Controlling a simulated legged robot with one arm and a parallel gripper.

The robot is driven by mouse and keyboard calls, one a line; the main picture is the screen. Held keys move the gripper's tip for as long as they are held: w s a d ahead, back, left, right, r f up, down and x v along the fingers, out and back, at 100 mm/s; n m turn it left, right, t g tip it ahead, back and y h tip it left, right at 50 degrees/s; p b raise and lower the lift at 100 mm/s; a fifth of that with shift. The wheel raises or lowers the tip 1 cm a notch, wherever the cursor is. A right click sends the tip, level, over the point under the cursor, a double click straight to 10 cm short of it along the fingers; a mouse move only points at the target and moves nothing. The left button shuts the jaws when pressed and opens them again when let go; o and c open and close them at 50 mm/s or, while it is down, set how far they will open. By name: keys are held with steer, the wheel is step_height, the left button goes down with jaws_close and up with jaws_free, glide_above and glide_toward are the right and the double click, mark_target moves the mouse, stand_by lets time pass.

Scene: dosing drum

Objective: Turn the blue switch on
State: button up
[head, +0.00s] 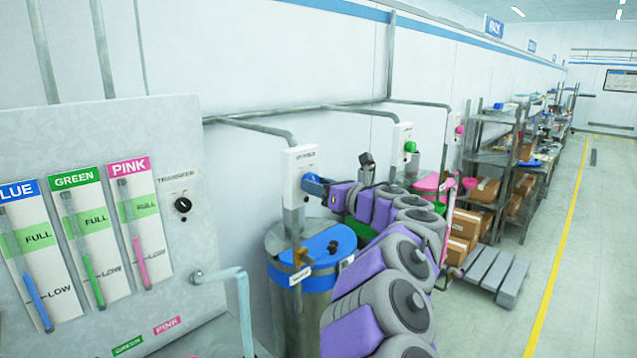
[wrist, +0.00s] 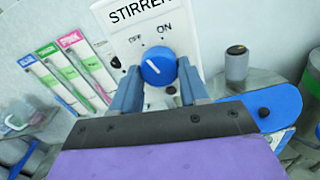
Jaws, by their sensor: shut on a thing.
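The blue switch (wrist: 158,66) is a round knob on a white box labelled STIRRER (wrist: 135,30), with OFF and ON printed above it. Its white mark points up and left, toward the OFF side. My gripper (wrist: 158,72) has one blue-grey finger on each side of the knob and is shut on it. In the head view my gripper (head: 318,186) reaches the front of the white box (head: 299,160) from the right. The knob is mostly hidden there by the fingers.
A drum with a blue lid (head: 305,245) stands below the box. A panel with BLUE, GREEN and PINK gauges (head: 85,240) and a black TRANSFER knob (head: 183,204) is at left. Another box with a green knob (head: 410,146) is farther right. The right-hand floor (head: 590,260) is clear.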

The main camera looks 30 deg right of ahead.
steer(key=shift+r+m+p, duration=0.2)
steer(key=shift+m+p, duration=3.8)
steer(key=shift+m, duration=0.8)
steer(key=shift+f, duration=0.1)
steer(key=o, duration=1.1)
steer(key=shift+d, duration=0.1)
steer(key=shift+c, duration=0.2)
steer(key=shift+s, duration=0.1)
steer(key=v, duration=1.7)
steer(key=shift+p, duration=0.35)
